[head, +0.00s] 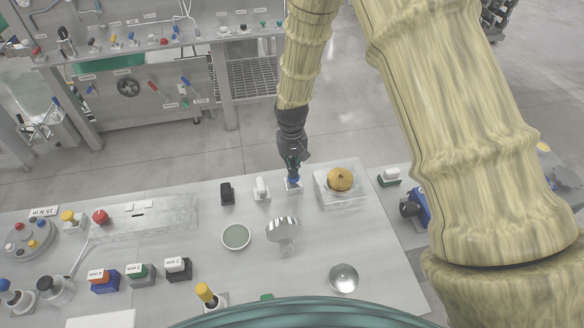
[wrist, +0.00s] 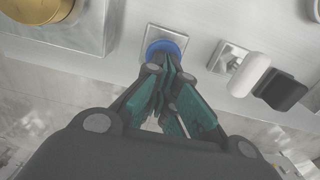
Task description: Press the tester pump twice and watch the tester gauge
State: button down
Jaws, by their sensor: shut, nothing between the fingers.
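My gripper (head: 293,173) is shut and empty, pointing down over a blue round push-cap (head: 293,185) on a square metal plate at the far edge of the table. In the wrist view the closed fingertips (wrist: 164,72) overlap the near part of the blue cap (wrist: 165,46). I cannot tell whether they touch it or hover just above. No label shows on the cap, so I cannot confirm that it is the tester pump. I cannot make out a tester gauge with a readable dial.
A brass round piece on a clear block (head: 340,180) stands right of the gripper. A white-capped switch (head: 261,188) and a black one (head: 227,192) stand left. A chrome dome (head: 283,229) and a round green-grey dish (head: 236,236) lie nearer. Bare tabletop (head: 320,245) lies between.

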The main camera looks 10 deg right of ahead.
notch_tip(320, 180, up, 3)
jog(key=shift+f+p, duration=0.15)
jog(key=shift+p, duration=0.45)
jog(key=shift+r+b, duration=0.7)
jog(key=shift+r, duration=0.2)
notch_tip(320, 180, up, 8)
jog(key=b, duration=0.3)
jog(key=n+b, duration=0.2)
jog(key=n, duration=0.4)
jog(key=s+a+r+n+b, duration=0.1)
jog(key=n+b, duration=0.1)
jog(key=n, duration=0.4)
jog(key=s+r+n+b, duration=0.1)
jog(key=n+b, duration=0.2)
jog(key=n, duration=0.3)
jog(key=shift+a+r, duration=0.1)
jog(key=shift+a, duration=0.15)
